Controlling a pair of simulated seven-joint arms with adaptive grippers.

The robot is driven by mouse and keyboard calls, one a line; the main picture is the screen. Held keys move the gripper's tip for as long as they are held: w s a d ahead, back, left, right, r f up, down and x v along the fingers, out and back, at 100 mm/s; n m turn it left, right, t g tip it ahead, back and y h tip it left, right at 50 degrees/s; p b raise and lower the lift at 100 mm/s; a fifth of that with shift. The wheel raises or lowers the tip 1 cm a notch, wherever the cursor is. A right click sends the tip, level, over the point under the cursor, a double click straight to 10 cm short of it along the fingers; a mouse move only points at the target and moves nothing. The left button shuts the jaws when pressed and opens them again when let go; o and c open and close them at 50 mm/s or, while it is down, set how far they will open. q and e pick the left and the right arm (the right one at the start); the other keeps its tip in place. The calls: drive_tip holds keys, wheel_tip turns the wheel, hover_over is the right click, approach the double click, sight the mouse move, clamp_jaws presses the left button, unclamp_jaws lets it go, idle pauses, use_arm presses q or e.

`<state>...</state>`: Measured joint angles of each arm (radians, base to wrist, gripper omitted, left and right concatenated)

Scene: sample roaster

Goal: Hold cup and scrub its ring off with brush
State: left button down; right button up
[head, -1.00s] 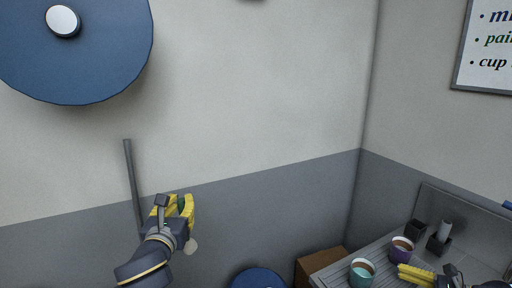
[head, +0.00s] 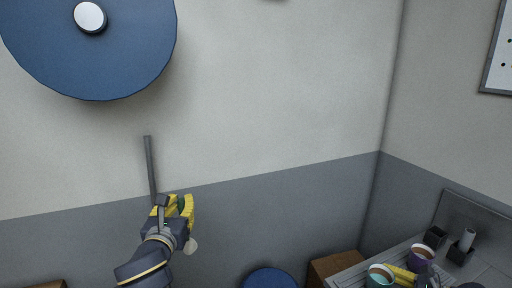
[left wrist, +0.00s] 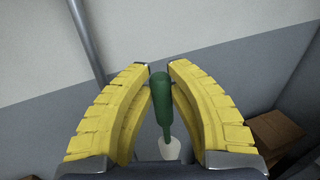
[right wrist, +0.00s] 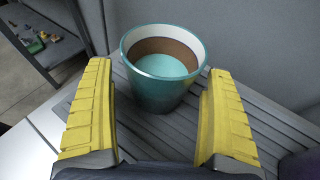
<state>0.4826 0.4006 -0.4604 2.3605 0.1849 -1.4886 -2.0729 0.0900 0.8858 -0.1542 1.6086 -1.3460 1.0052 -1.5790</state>
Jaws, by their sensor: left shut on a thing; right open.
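My left gripper (head: 180,207) is shut on the brush, held up in front of the wall. The brush's green handle (left wrist: 159,95) stands between the yellow fingers (left wrist: 160,85) in the left wrist view, with its pale head (left wrist: 171,149) below. A teal cup (right wrist: 165,75) stands upright on the slatted rack, with a brown ring around its white inside. It also shows at the lower right of the head view (head: 379,281). My right gripper (right wrist: 158,112) is open, its fingers on the near left and right sides of the teal cup.
A purple cup (head: 434,237) stands farther back on the rack (right wrist: 258,135). Dark holders (head: 460,253) stand near the back panel, one with a grey cylinder in it. A brown box (head: 335,267) is left of the rack. A blue round object (head: 270,279) is at the bottom edge.

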drive_tip(key=c, duration=1.5)
drive_tip(key=shift+c, duration=0.2)
